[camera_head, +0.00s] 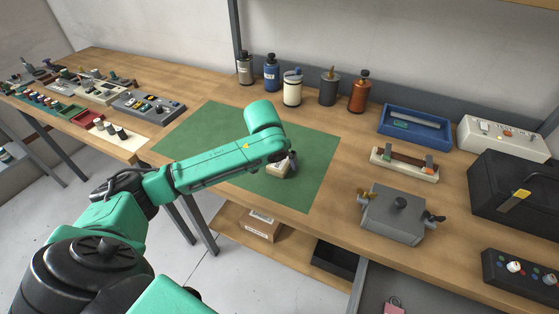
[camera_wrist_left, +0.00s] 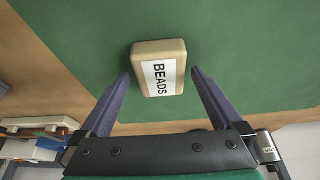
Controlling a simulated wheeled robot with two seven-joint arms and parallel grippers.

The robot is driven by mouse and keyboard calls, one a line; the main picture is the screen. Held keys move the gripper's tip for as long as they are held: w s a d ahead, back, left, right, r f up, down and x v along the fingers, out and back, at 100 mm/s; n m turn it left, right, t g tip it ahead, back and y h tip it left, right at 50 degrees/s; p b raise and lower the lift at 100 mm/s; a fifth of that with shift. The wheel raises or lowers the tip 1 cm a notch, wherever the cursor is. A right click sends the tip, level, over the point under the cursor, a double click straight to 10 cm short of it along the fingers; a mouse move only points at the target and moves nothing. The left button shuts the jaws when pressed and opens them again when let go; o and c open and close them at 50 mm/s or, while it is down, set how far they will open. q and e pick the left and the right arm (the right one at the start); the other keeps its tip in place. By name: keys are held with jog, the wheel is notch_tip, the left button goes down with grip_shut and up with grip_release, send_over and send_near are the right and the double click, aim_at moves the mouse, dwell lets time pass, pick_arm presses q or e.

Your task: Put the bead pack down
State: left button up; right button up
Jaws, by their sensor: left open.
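In the left wrist view the bead pack (camera_wrist_left: 159,68) lies on the green mat (camera_wrist_left: 230,40). In the head view the bead pack (camera_head: 277,169) shows partly under my left gripper (camera_head: 291,165), on the green mat (camera_head: 312,185) near its front edge. In the left wrist view my left gripper (camera_wrist_left: 161,80) is open, its two dark fingers on either side of the pack's near part with gaps visible. My right gripper does not show.
Several bottles, among them a blue bottle (camera_head: 271,72), stand along the back wall. A blue tray (camera_head: 414,129), a grey box (camera_head: 393,214) and a black case (camera_head: 515,190) stand to the right. The mat's left part is clear.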

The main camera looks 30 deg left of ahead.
pick_arm(q)
jog(key=v, duration=1.1)
jog(key=shift+r, duration=0.3)
jog(key=shift+s, duration=0.15)
